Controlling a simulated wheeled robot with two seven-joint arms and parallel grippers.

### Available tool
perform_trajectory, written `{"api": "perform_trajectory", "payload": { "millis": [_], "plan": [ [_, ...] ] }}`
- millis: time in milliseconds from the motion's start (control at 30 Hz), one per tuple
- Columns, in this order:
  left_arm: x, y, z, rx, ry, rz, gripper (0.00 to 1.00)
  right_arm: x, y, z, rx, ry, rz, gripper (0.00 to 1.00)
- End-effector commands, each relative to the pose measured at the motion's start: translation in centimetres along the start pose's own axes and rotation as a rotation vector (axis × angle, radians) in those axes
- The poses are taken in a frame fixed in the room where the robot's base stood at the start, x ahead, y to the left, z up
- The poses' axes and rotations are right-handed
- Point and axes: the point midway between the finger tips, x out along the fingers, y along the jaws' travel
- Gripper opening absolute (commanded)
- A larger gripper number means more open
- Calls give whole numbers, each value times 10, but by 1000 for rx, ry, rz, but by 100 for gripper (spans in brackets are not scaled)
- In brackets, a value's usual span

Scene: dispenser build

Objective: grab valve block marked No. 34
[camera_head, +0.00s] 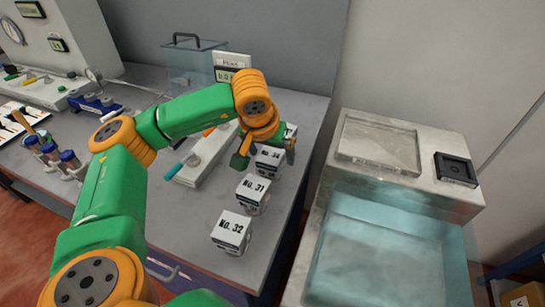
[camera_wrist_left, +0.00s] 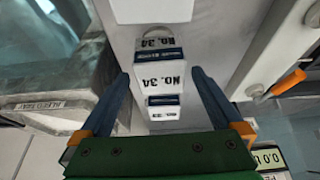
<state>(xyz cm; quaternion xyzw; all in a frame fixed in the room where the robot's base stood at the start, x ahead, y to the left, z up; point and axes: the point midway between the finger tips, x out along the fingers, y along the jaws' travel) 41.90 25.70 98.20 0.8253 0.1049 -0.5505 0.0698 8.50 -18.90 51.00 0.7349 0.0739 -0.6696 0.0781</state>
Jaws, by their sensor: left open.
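The valve block marked No. 34 (camera_head: 270,155) is a white box with black lettering, on the right part of the grey bench. My left gripper (camera_head: 265,162) is over it, with a finger on either side. In the left wrist view, the No. 34 block (camera_wrist_left: 160,72) lies between the two blue fingers of my open left gripper (camera_wrist_left: 160,76), with a gap on both sides. Its lower part is partly hidden in the head view by neighbouring blocks and my gripper. My right gripper is not in view.
The No. 31 block (camera_head: 252,188) and No. 32 block (camera_head: 231,229) stand in the same row, nearer the front. Another white block (camera_head: 291,130) is partly hidden behind my gripper. A scale display (camera_head: 228,74) stands behind. A transparent-walled station (camera_head: 390,240) is at right.

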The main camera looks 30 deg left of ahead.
Motion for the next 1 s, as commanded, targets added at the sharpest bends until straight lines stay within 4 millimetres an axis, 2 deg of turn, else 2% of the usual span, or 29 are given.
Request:
{"api": "perform_trajectory", "payload": {
  "millis": [67, 200, 400, 433, 700, 800, 1000],
  "plan": [
    [12, -2, 2, -1, -6, -4, 100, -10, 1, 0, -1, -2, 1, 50],
    [34, -1, 3, -1, -3, 0, 100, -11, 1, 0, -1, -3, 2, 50],
    [37, -1, 3, 0, 1, 0, 100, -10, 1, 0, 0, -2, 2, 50],
    [37, -1, 3, 0, 0, 0, 97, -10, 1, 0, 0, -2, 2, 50],
    [37, -1, 3, -1, 0, 0, 24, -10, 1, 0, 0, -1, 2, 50],
    [37, -1, 2, -1, 1, 0, 0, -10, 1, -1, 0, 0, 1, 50],
    [36, -1, 2, -1, 3, 1, 0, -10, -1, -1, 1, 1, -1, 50]
  ]
}}
